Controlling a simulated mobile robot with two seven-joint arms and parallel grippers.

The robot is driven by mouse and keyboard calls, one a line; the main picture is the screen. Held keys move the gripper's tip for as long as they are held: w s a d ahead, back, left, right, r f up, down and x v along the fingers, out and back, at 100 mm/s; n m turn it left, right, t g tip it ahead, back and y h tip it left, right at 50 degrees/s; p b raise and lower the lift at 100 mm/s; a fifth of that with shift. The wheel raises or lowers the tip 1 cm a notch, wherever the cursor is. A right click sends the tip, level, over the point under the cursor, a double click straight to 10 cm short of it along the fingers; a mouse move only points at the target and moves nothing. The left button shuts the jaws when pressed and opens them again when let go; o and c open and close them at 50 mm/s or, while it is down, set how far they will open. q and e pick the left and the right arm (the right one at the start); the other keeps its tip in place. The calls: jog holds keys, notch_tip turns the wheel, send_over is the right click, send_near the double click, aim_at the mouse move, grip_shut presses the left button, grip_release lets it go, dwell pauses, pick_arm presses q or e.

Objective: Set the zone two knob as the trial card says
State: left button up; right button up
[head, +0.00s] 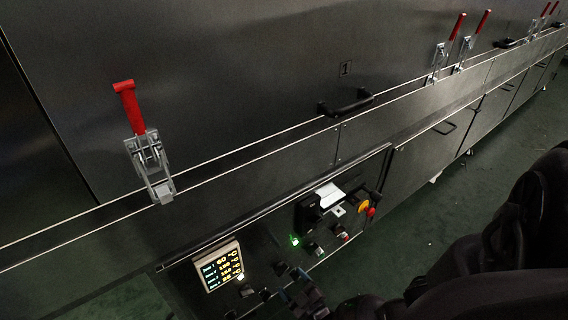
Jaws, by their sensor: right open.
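The control panel is on the dryer's lower front. Its lit display (221,267) shows several lines of small yellow temperature figures in °C; the top one looks like 60, and the others are hard to read. Small dark knobs (246,291) sit in a row just below the display; I cannot tell which is zone two or where its pointer is. A white card (330,196) is on the panel's right half, its writing too small to read. My right gripper (300,296) is open, close to the panel and right of the knobs, its tips dark and partly unclear. My left gripper is not in view.
A yellow and red emergency stop button (366,208) and a green lamp (295,241) are on the panel. Red-handled toggle clamps (146,150) and a black handle (346,103) stand out from the hood above. Green floor (465,190) is open to the right.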

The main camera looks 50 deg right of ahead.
aim_at(284, 272)
jog(key=shift+b+x, duration=0.35)
jog(key=shift+x, duration=1.55)
jog(key=c, duration=0.9)
